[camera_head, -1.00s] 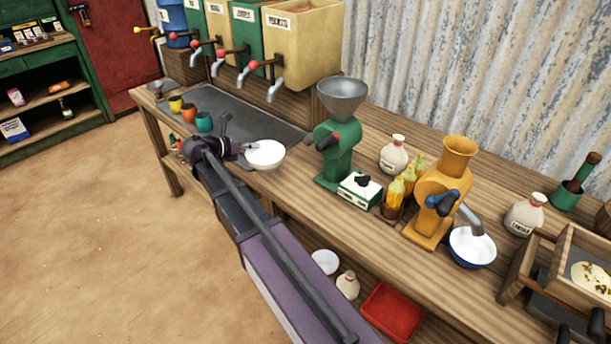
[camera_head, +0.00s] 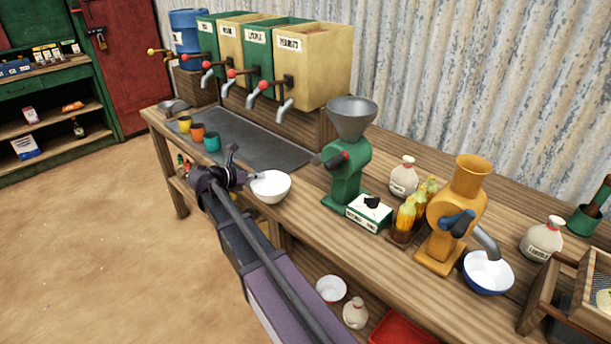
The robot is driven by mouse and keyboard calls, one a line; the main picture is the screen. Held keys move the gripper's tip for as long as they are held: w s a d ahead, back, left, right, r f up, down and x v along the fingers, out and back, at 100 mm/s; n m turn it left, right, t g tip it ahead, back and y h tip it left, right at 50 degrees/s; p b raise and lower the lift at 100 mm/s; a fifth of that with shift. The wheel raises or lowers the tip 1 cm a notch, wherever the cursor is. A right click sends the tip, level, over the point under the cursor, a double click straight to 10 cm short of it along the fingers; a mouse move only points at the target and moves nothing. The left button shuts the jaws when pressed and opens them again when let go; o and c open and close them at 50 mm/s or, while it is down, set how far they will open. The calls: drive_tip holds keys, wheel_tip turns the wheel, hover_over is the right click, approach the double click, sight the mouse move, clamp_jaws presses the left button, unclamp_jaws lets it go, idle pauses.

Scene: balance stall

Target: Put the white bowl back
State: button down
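A white bowl (camera_head: 271,187) is upright at the front edge of the wooden counter, left of the green grinder. My gripper (camera_head: 247,181) is at the bowl's left rim; its fingertips are small and partly hidden, so I cannot tell whether they are closed on the rim. A second white bowl (camera_head: 331,289) sits on the shelf below the counter. A blue-and-white bowl (camera_head: 488,272) stands under the yellow grinder's spout.
Dispensers with taps line the back. The floor at left is clear.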

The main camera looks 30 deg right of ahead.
drive_tip(key=w+d, duration=0.1)
drive_tip(key=d, duration=0.4)
drive_tip(key=w+d, duration=0.1)
drive_tip(key=d, duration=0.5)
drive_tip(key=w+d, duration=0.1)
drive_tip(key=d, duration=0.4)
drive_tip(key=shift+d, duration=0.35)
drive_tip(key=shift+f, duration=0.15)
drive_tip(key=shift+f+b, duration=1.65)
drive_tip(key=shift+b, duration=0.15)
drive_tip(key=shift+f, duration=0.1)
drive_tip(key=c, duration=0.8)
unclamp_jaws()
drive_tip(key=shift+r, duration=0.2)
